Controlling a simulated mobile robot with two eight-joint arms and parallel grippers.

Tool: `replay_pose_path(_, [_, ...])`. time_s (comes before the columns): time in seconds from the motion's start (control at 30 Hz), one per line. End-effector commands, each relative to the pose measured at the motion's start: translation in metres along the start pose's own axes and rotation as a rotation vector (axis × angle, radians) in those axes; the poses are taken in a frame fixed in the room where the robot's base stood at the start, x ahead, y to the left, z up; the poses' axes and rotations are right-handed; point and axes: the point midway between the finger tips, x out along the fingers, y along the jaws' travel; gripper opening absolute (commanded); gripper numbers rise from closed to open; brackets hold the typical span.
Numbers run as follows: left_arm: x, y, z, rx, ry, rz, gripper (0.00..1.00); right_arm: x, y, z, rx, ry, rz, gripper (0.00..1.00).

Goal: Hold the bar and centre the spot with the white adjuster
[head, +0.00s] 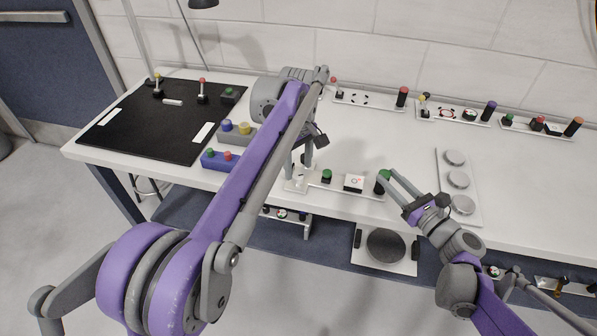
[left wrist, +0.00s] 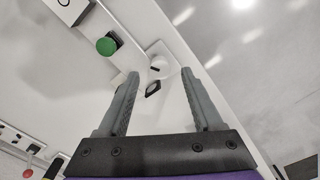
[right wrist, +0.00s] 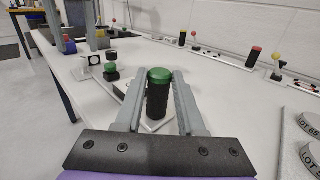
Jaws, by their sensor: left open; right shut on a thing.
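The fixture is a white plate (head: 336,188) at the table's front edge. It carries a green knob (head: 327,174), a white box with a small target (head: 354,182) and an upright black bar with a green top (right wrist: 158,100). My right gripper (right wrist: 165,80) is shut on that bar, one finger on each side. The white adjuster (left wrist: 160,60), round with a dark slot mark, lies ahead between the spread fingers of my open left gripper (left wrist: 160,74), with a small dark piece beside it. Contact cannot be told. In the head view my left gripper mostly hides the adjuster. The spot is too small to tell.
A plate with three round discs (head: 458,180) lies to the right. A black mat (head: 150,125) and two button boxes (head: 221,160) are at left.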

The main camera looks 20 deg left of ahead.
Motion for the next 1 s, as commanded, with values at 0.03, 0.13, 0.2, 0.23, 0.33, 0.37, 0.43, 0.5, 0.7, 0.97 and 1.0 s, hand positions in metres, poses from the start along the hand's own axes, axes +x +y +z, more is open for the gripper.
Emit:
replay_pose_path(0.03, [0.008, 0.000, 0.000, 0.000, 0.000, 0.000, 0.67, 0.000, 0.000, 0.000, 0.000, 0.000, 0.000, 0.00])
replay_pose_path(0.13, [0.019, 0.000, 0.000, 0.000, 0.000, 0.000, 0.67, 0.000, 0.000, 0.000, 0.000, 0.000, 0.000, 0.00])
replay_pose_path(0.2, [0.025, 0.000, 0.000, 0.000, 0.000, 0.001, 0.67, 0.000, 0.000, 0.000, 0.000, 0.000, 0.000, 0.00])
replay_pose_path(0.23, [0.026, 0.000, 0.000, 0.000, 0.000, 0.001, 0.67, 0.000, 0.000, 0.000, 0.000, 0.000, 0.000, 0.00])
replay_pose_path(0.33, [0.029, 0.000, 0.000, 0.000, 0.000, 0.001, 0.67, 0.000, 0.000, 0.000, 0.000, 0.000, -0.001, 0.00])
replay_pose_path(0.37, [0.029, 0.000, 0.000, 0.000, 0.000, 0.001, 0.67, 0.000, 0.000, 0.000, 0.000, 0.000, -0.001, 0.00])
replay_pose_path(0.43, [0.030, 0.000, 0.000, 0.000, 0.000, 0.001, 0.67, 0.000, 0.000, 0.000, 0.000, 0.000, -0.001, 0.00])
replay_pose_path(0.5, [0.029, 0.000, 0.000, -0.001, 0.000, 0.001, 0.67, 0.000, 0.000, 0.000, 0.000, 0.000, -0.001, 0.00])
replay_pose_path(0.7, [0.029, 0.000, 0.000, -0.001, 0.000, 0.001, 0.42, 0.000, 0.000, 0.000, 0.000, 0.000, -0.001, 0.00])
replay_pose_path(0.97, [0.029, 0.000, 0.000, -0.001, 0.000, 0.001, 0.00, 0.000, 0.000, 0.000, 0.000, 0.000, 0.000, 0.00])
replay_pose_path(1.0, [0.029, 0.000, 0.000, -0.001, 0.000, 0.001, 0.00, 0.000, 0.000, 0.000, 0.000, 0.000, 0.000, 0.00])
